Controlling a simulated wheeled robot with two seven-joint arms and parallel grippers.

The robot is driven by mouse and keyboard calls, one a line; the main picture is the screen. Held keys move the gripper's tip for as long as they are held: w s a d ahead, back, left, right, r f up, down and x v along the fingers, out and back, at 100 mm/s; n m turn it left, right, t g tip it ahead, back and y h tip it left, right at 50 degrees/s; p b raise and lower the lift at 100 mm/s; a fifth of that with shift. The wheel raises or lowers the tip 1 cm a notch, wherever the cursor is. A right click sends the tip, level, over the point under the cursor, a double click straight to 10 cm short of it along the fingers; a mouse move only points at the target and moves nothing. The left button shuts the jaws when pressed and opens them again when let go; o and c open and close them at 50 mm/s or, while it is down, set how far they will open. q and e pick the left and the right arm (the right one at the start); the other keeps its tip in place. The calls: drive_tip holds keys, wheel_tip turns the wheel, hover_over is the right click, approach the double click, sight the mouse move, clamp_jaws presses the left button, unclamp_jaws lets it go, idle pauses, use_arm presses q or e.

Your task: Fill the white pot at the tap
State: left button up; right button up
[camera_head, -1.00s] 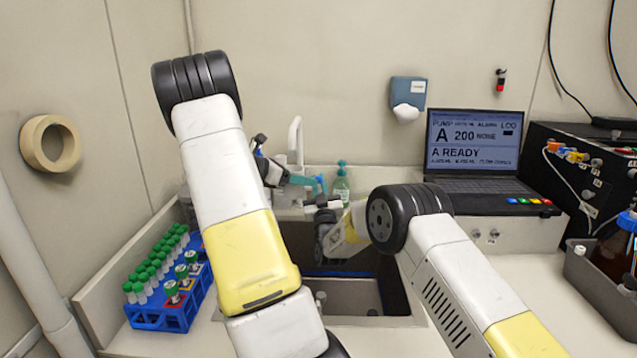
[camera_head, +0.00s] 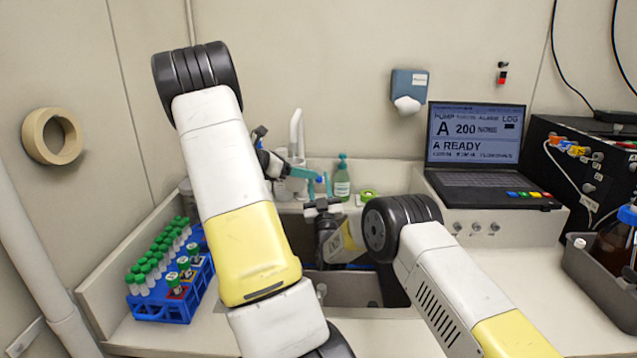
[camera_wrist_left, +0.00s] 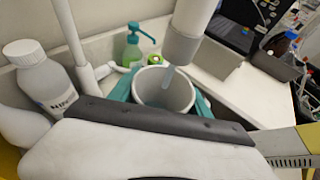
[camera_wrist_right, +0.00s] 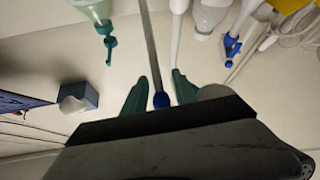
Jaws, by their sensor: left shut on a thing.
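The white pot (camera_wrist_left: 163,90) is upright under the tap spout (camera_wrist_left: 186,35) in the left wrist view. A thin bluish stream (camera_wrist_left: 168,78) shows between spout and pot. My left gripper (camera_head: 305,173) is shut on the pot, its teal fingers on either side of it. The white tap (camera_head: 296,130) rises behind the sink. My right gripper (camera_wrist_right: 160,90) is open, its teal fingers on both sides of a grey rod with a blue end (camera_wrist_right: 161,100), which looks like the tap lever. I cannot tell if they touch it.
A green soap bottle (camera_head: 342,180) and a green tape roll (camera_head: 368,194) stand behind the sink (camera_head: 350,290). A blue rack (camera_head: 165,308) of green-capped tubes is at left. A laptop (camera_head: 475,150) is at right. A white bottle (camera_wrist_left: 42,78) stands near the tap.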

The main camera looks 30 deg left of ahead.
drive_tip(key=v, duration=0.7)
drive_tip(key=shift+s, duration=0.2)
drive_tip(key=shift+d, duration=0.1)
idle(4.8)
use_arm(q)
drive_tip(key=s+d, duration=0.5)
drive_tip(key=d, duration=0.1)
drive_tip(key=shift+s+d, duration=0.15)
drive_tip(key=shift+s, duration=0.25)
use_arm(e)
drive_tip(key=shift+f, duration=0.1)
use_arm(q)
drive_tip(key=s+d+r, duration=0.1)
drive_tip(key=s+d, duration=0.3)
drive_tip(key=shift+d, duration=0.2)
idle(0.5)
